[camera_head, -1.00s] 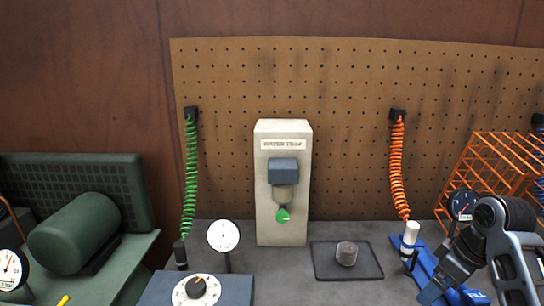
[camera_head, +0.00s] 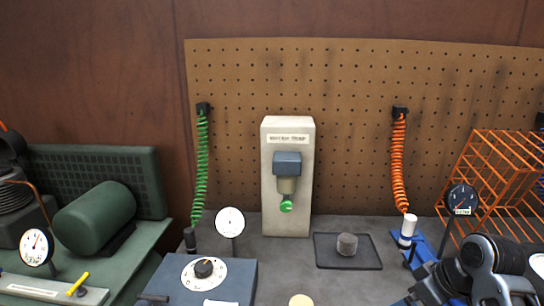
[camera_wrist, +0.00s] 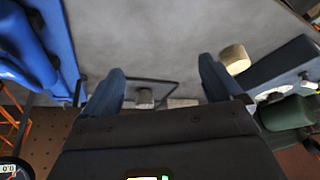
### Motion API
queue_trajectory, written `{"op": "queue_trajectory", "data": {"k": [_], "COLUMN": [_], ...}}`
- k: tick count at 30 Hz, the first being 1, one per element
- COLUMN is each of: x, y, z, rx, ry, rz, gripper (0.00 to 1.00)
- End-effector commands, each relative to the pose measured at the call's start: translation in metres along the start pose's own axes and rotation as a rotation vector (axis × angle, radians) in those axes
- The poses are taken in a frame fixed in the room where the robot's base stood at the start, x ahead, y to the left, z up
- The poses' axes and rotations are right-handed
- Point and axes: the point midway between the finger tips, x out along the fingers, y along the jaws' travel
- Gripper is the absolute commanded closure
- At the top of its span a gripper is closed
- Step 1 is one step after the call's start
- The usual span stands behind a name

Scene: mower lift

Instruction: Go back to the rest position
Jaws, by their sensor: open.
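My gripper shows in the wrist view (camera_wrist: 163,85), its two blue-grey fingers spread apart with nothing between them but bench top and a dark tray beyond. In the head view my dark arm is at the lower right, in front of the blue stand; the fingertips are hard to make out there. A small grey cylinder (camera_head: 347,244) sits on the dark tray (camera_head: 330,261).
A blue box with a dial (camera_head: 203,269) and a white gauge (camera_head: 230,222) stand left of centre. A green compressor (camera_head: 95,218) is at far left. Green (camera_head: 202,165) and orange (camera_head: 398,165) coiled hoses hang at the pegboard. An orange wire rack (camera_head: 490,180) is at right.

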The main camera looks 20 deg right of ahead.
Motion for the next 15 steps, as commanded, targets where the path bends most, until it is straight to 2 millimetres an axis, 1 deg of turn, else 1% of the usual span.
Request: {"op": "queue_trajectory", "data": {"k": [1,5,8,9,11,12,15], "x": [0.008,0.025,0.038,0.043,0.049,0.051,0.053], "y": [-0.014,-0.048,-0.083,-0.099,-0.122,-0.136,-0.168], "z": [-0.001,-0.004,-0.003,0.000,0.005,0.010,0.026], "rx": [0.008,0.041,0.079,0.098,0.127,0.146,0.190], "ry": [0.022,0.098,0.169,0.199,0.244,0.270,0.334], "rz": [-0.008,-0.013,-0.019,-0.019,-0.018,-0.015,-0.005], "gripper": [0.08,0.08,0.08,0.08,0.08,0.08,0.08]}}
